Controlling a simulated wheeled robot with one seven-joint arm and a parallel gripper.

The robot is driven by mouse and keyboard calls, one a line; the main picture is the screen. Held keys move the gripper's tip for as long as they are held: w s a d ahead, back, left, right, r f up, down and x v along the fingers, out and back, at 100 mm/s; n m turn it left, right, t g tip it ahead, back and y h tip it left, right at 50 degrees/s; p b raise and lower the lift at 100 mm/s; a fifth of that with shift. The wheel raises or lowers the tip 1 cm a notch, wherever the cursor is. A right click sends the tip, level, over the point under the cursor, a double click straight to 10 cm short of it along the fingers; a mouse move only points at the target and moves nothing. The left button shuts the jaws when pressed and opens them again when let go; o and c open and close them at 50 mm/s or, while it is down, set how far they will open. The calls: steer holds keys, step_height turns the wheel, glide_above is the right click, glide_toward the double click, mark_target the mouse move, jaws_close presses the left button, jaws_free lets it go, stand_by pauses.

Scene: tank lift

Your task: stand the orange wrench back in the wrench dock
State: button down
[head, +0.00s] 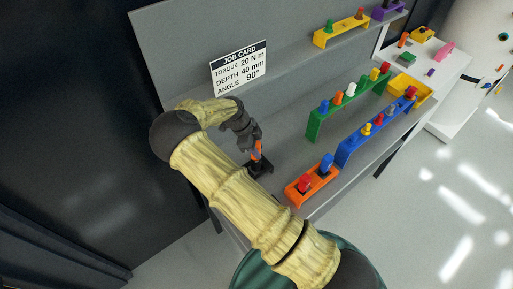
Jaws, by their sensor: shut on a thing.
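The orange wrench (257,149) is held upright in my gripper (256,146), over a small dark dock (259,168) on the grey bench. The wrench's lower end meets or stands just inside the dock; I cannot tell how far down it sits. My gripper is shut on the upper part of the wrench and hides much of it. My arm reaches in from the lower right and covers part of the bench's left side.
To the right of the dock is an orange rack (312,184) with red and blue pieces. Behind it are a blue rack (376,133) and a green rack (347,106). A job card (239,68) stands at the back. A white table (455,62) is farther right.

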mark_target(258, 143)
steer(key=shift+f+b, duration=1.7)
steer(key=shift+f, duration=0.8)
steer(key=c, duration=1)
jaws_free()
steer(key=shift+o, duration=0.2)
steer(key=shift+r+p, duration=2.8)
steer(key=shift+r, duration=1.75)
